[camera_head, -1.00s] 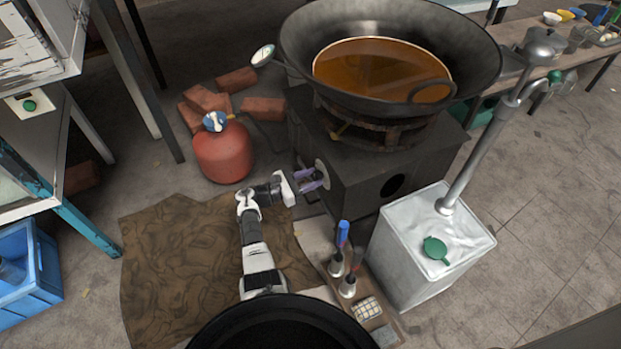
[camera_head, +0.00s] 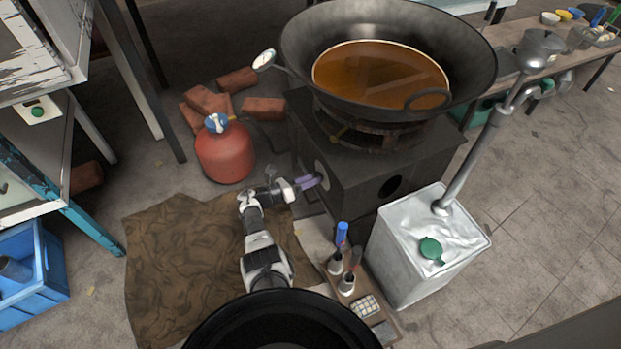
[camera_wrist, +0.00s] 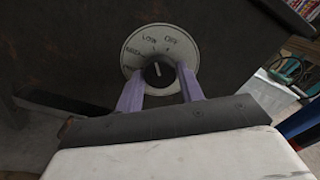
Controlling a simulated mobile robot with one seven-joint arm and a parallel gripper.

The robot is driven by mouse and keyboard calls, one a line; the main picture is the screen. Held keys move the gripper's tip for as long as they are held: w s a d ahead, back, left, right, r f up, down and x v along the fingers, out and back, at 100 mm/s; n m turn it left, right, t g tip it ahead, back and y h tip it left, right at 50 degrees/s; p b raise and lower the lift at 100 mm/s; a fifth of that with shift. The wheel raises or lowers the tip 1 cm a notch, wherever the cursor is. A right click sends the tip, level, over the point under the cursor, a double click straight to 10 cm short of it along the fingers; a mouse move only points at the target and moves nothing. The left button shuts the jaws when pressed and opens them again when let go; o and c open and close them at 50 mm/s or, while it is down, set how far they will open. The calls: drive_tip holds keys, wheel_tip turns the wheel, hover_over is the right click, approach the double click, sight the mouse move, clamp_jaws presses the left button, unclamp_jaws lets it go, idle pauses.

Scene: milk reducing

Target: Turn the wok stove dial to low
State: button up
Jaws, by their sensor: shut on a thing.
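The wok stove (camera_head: 350,160) is a dark box under the wok, with a round pale dial plate (camera_head: 322,172) on its left side. In the wrist view the dial plate (camera_wrist: 133,42) carries small lettering, with what looks like LOW and OFF near its top. Its dark knob (camera_wrist: 158,74) has a white mark pointing roughly upward. My gripper (camera_head: 316,181) is at the dial, its purple fingers on either side of the knob. In the wrist view my gripper (camera_wrist: 160,74) is shut on the knob. The exact finger contact is hard to see.
A large wok (camera_head: 300,50) with brown liquid sits on the stove. A red gas bottle (camera_head: 225,155) and bricks (camera_head: 263,109) stand left of it. A white metal container (camera_head: 410,260) and a small board with bottles (camera_head: 385,318) lie right of my arm. Brown cloth (camera_head: 170,260) covers the floor.

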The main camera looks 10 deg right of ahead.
drive_tip(key=shift+n, duration=0.4)
drive_tip(key=o, duration=1)
drive_tip(key=shift+a, duration=0.1)
drive_tip(key=s+a, duration=0.2)
drive_tip(key=a, duration=1.1)
drive_tip(key=shift+s+a, duration=0.2)
drive_tip(key=shift+s, duration=0.2)
